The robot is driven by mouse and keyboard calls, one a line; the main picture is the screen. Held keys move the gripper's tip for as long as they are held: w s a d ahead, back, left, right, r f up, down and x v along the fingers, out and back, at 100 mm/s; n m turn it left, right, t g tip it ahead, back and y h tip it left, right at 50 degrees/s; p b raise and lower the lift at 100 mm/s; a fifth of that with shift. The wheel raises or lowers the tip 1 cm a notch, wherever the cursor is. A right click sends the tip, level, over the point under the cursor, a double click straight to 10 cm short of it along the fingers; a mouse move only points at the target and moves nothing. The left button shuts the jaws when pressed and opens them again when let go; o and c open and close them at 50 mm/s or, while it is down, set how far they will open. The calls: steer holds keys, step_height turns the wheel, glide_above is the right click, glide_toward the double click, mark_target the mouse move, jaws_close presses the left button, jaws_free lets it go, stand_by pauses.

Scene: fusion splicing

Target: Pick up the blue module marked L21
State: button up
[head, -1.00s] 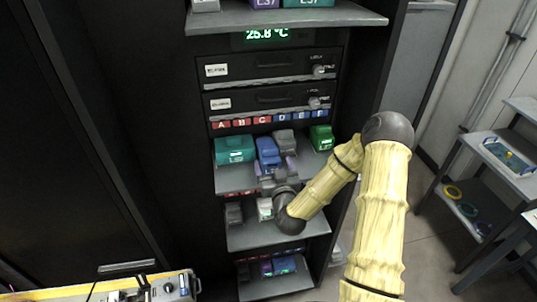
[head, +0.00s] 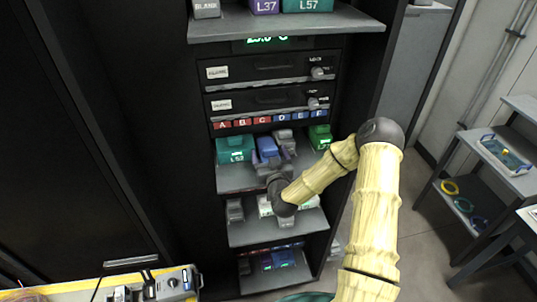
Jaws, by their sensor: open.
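A blue module (head: 267,147) sits on the middle shelf of the dark rack, between a teal module and grey ones. Its marking is too small to read, so I cannot confirm L21. My gripper (head: 270,163) reaches into this shelf from the front, at the near end of the blue module. It is open. My wrist and the gripper body hide part of the shelf front, and I cannot tell whether the fingers touch the module.
A teal module marked L52 (head: 235,150) stands left; a green module (head: 320,136) stands right. The shelf below (head: 250,235) holds grey and white modules. An overhanging top shelf (head: 290,22) carries L37 and L57 modules.

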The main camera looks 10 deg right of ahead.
steer(key=c, duration=1.2)
steer(key=shift+r, duration=0.1)
